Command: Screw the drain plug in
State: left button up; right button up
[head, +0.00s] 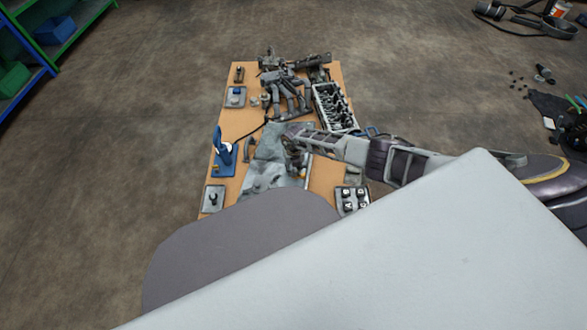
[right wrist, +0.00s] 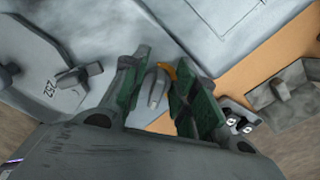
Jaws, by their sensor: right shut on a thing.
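My right gripper (right wrist: 156,97), with green finger pads, is shut on a grey piece with a raised rounded bar, which I take to be the drain plug (right wrist: 153,91). A small curved orange piece (right wrist: 168,70) shows just beyond the plug, partly hidden by a finger. In the head view the right gripper (head: 298,161) is low over the grey metal sheet or casting (head: 268,178) in the middle of the table. The plug is too small to make out there. Whether the plug touches a thread or hole is hidden. My left gripper is not in view.
A grey plate with a handle (right wrist: 65,80) lies left in the wrist view.

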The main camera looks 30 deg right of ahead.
jog(key=shift+d, duration=0.1)
jog(key=shift+s+d+m+p, duration=0.1)
jog(key=shift+m+p, duration=0.4)
jog(key=shift+m, duration=0.6)
jog(key=shift+d+m+p, duration=0.15)
jog(key=shift+m+p, duration=0.35)
jog(key=shift+m, duration=1)
jog(key=o, duration=0.9)
jog(key=shift+r, duration=0.1)
jog(key=shift+r+p, duration=2.15)
jog(key=shift+p, duration=0.1)
